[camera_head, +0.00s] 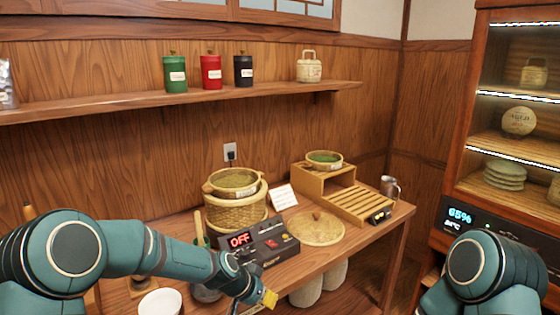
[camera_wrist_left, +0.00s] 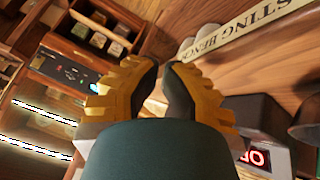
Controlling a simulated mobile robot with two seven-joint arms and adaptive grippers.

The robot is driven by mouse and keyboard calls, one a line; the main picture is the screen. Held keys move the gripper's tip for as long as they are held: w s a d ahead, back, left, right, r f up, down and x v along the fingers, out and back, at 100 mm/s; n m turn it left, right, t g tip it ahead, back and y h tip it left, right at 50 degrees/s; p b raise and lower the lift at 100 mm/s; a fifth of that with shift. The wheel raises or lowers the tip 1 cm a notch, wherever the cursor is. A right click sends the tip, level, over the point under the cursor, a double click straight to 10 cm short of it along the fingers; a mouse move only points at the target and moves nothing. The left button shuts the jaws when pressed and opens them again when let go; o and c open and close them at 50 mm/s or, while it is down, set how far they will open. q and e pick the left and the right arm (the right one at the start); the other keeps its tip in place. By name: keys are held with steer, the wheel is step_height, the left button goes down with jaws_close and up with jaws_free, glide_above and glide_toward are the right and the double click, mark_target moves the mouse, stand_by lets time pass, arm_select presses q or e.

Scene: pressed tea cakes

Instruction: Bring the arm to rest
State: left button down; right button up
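My left arm comes in from the left, low across the front of the workbench. Its left gripper (camera_head: 268,299), with yellow fingers, hangs at the bench's front edge, below the small black device. In the left wrist view the two yellow and black fingers (camera_wrist_left: 160,72) stand slightly apart with nothing between them, so the gripper is partly open and empty. My right arm (camera_head: 484,270) shows at the lower right only as a teal joint. Its gripper is out of view.
The wooden workbench (camera_head: 372,235) carries a black device reading OFF (camera_head: 262,243), a woven steamer (camera_head: 237,213), a round mat (camera_head: 318,228), a slatted wooden stand (camera_head: 362,204) and a metal cup (camera_head: 390,188). A white bowl (camera_head: 160,303) is below my left forearm. A lit cabinet (camera_head: 500,205) stands right.

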arm_select(q)
steer(key=s+a+f+n, duration=0.2)
steer(key=s+f, duration=0.3)
steer(key=s, duration=0.3)
steer(key=s+a+f+n+g+y, duration=0.1)
steer(key=s+a+f+n, duration=0.1)
steer(key=s+f, duration=0.4)
steer(key=s+a+f+n+g+y, duration=0.1)
steer(key=s+f, duration=0.4)
steer(key=s, duration=0.7)
steer(key=a+n, duration=0.1)
steer(key=n, duration=0.1)
steer(key=shift+s+f+n, duration=0.2)
steer(key=shift+f+n, duration=0.2)
